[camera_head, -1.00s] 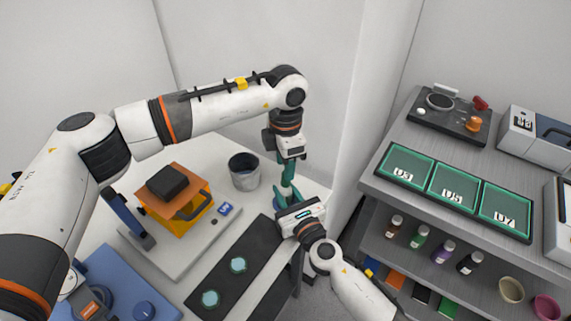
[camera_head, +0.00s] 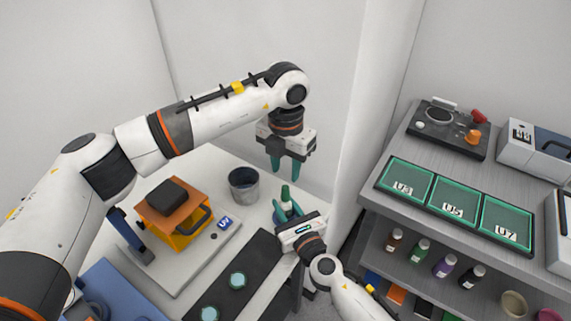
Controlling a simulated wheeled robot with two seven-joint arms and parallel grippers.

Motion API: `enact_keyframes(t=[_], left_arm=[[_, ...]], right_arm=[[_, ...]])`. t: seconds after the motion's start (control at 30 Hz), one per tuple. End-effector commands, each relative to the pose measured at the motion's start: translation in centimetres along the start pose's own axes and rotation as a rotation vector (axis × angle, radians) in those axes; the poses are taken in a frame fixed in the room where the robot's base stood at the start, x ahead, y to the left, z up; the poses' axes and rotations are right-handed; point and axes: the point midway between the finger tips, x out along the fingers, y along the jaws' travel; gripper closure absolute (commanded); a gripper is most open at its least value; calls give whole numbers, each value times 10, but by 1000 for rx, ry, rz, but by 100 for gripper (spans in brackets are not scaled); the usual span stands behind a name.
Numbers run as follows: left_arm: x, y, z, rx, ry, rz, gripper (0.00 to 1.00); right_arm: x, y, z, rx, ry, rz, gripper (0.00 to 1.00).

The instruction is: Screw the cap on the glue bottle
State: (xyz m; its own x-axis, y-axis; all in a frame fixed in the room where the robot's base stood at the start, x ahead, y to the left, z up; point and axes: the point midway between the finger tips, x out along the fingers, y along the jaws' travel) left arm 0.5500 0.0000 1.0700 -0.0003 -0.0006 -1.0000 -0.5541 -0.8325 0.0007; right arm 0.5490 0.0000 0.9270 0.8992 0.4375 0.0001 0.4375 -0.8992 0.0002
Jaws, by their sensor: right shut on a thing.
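My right gripper (camera_head: 287,211) is low at the table's right edge, shut on the upright glue bottle (camera_head: 286,207). The bottle's green tip, which looks like the cap (camera_head: 285,193), stands up between and above the teal fingers. Much of the bottle is hidden by the fingers, and I cannot tell how tightly the cap sits. My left gripper (camera_head: 285,170) hangs pointing down just above the bottle. Its two teal fingers are apart with nothing visible between them.
A grey bucket (camera_head: 244,186) stands left of the bottle on the white table. An orange and yellow device (camera_head: 173,214) is further left, and a dark strip (camera_head: 222,289) with teal discs lies in front. A grey shelf (camera_head: 367,188) with trays and small bottles stands at right.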

Motion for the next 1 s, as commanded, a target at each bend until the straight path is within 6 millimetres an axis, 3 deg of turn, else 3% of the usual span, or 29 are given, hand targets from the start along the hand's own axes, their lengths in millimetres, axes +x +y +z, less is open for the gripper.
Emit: enact_keyframes(t=[0.17, 0.6, 1.0], left_arm=[[14, 0, 0, 0, -3, -1, 62], [74, 0, 0, 1, -2, 0, 62], [80, 0, 0, 2, 0, -1, 62]], right_arm=[[0, 0, 0, 0, 0, 0, 100], [0, 0, 0, 0, 0, 0, 100], [0, 0, 0, 0, 0, 0, 100]])
